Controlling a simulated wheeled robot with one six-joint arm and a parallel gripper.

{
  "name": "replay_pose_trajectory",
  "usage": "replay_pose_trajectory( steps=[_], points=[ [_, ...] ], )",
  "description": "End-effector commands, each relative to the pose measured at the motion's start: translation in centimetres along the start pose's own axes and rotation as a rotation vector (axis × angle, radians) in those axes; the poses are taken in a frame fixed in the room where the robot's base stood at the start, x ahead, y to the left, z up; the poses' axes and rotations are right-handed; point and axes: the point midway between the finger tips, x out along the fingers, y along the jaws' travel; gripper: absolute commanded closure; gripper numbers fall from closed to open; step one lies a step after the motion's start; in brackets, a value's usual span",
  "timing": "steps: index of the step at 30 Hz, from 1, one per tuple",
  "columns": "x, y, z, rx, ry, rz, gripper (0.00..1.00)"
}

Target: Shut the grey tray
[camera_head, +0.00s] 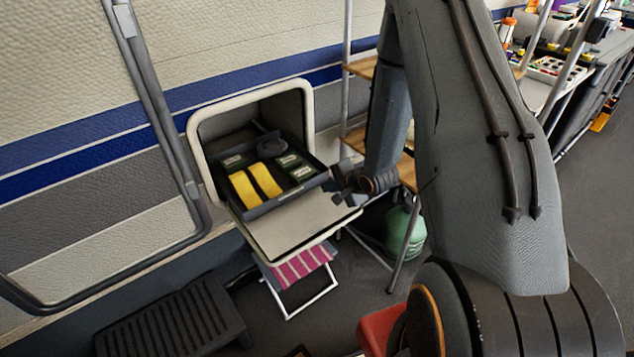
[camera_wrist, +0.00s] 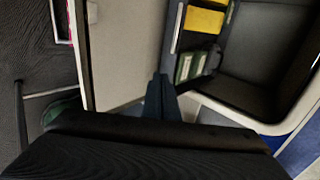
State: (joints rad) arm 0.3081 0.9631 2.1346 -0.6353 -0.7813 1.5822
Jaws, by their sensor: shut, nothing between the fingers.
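The grey tray (camera_head: 290,205) is a dark grey drawer-like tray that sticks out of a white-framed hatch opening in the caravan wall. It holds two yellow items, several dark green boxes and a dark round item. In the wrist view the tray (camera_wrist: 178,30) shows at the upper middle, with its front wall edge-on. My gripper (camera_head: 343,196) is shut and empty, close to the tray's right front corner. In the wrist view the shut fingertips (camera_wrist: 160,80) point at that corner. I cannot tell whether they touch it.
The hatch's pale flap (camera_head: 300,225) is folded down under the tray. A striped folding stool (camera_head: 300,268) and a black step (camera_head: 175,322) stand below. A wooden-shelved rack (camera_head: 360,138) and a green bottle (camera_head: 403,232) are to the right. Grey floor is free at far right.

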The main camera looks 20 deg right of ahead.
Motion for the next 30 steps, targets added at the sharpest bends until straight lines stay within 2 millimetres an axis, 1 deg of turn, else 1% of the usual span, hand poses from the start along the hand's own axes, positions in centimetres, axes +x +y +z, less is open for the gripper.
replay_pose_trajectory(
  steps=[1,9,12,16,19,29,30],
  points=[
    [1.2,0.1,0.2,-0.002,-0.003,0.002,1.00],
    [6.3,0.1,-0.1,0.000,0.001,0.001,1.00],
    [7.3,-1.2,-0.1,-0.002,0.001,-0.001,1.00],
    [8.3,-2.1,-0.2,0.000,0.003,-0.001,1.00],
    [8.7,-2.5,-0.3,0.001,0.003,0.000,1.00],
    [8.9,-2.7,-0.3,0.002,0.004,0.001,1.00],
    [9.1,-2.8,0.3,0.001,0.003,0.001,1.00]
  ],
)
